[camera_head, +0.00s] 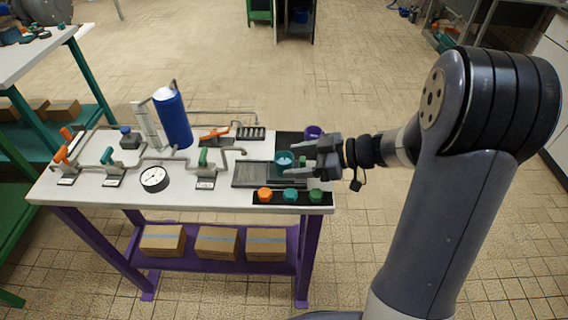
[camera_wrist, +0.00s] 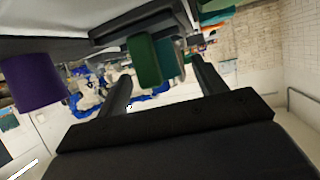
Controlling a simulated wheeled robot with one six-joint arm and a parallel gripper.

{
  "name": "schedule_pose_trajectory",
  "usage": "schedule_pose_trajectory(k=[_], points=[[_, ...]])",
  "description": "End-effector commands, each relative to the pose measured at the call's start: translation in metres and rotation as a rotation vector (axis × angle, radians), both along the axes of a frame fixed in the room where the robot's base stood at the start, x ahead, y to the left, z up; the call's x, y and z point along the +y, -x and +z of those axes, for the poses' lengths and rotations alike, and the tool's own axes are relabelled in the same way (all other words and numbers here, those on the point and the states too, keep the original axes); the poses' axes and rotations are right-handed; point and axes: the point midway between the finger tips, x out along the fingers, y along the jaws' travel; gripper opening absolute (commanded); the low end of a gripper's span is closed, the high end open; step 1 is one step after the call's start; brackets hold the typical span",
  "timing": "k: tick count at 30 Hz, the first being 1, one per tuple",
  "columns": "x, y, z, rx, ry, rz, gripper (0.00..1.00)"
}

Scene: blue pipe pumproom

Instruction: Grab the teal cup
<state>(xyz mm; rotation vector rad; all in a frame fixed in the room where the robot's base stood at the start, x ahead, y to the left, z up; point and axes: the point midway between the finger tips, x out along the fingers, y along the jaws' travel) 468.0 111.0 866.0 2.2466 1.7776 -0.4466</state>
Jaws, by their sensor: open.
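The teal cup (camera_head: 284,158) stands on the dark tray area at the right end of the bench. My gripper (camera_head: 301,160) is just to its right, pointing left, with its fingers apart. In the wrist view, which looks upside down, a dark green-teal body (camera_wrist: 143,62), apparently the cup, appears between the two open fingers of my gripper (camera_wrist: 160,74). I cannot tell whether either finger touches it. Nothing is seen gripped.
A purple cup (camera_head: 313,132) stands behind my gripper and shows at left in the wrist view (camera_wrist: 32,82). Orange (camera_head: 264,195), teal (camera_head: 290,195) and green (camera_head: 316,196) knobs line the bench's front edge. Pipes, a gauge (camera_head: 154,178) and a blue cylinder (camera_head: 173,118) fill the left.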

Motion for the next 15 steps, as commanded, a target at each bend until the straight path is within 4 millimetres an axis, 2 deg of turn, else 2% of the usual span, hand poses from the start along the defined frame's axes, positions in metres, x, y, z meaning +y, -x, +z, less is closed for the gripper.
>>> schedule_pose_trajectory(k=[3,7,15], points=[[0.018,-0.003,-0.003,0.002,-0.001,0.006,0.66],[0.031,-0.007,-0.01,0.001,0.0,0.004,0.66],[0.035,-0.008,-0.012,-0.001,0.0,0.0,0.66]])
